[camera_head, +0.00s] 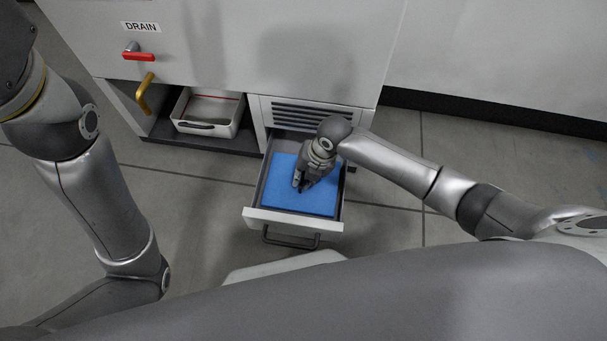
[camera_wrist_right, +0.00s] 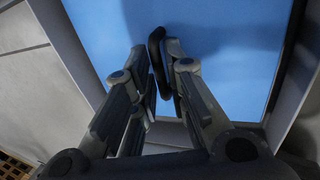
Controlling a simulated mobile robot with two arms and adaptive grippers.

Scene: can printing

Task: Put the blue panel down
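The blue panel (camera_head: 289,195) is a flat square inside the pulled-out drawer (camera_head: 330,226), within its walls. It also fills the upper part of the right wrist view (camera_wrist_right: 225,45). I cannot tell whether it touches the drawer bottom. My right gripper (camera_head: 304,186) points down over the panel's middle. In the right wrist view the fingers (camera_wrist_right: 163,70) are close together around a dark upright piece (camera_wrist_right: 156,45) that stands against the blue surface. The fingers hide where this piece meets the panel. My left arm is at the left, but its gripper is out of view.
The drawer hangs out of a grey cabinet (camera_head: 290,45), with a dark handle (camera_head: 290,240) at its front. A white open bin (camera_head: 208,110) stands in the recess to the left. A red lever (camera_head: 138,56) and a brass pipe (camera_head: 145,92) stick out under the DRAIN label. Floor is clear on both sides.

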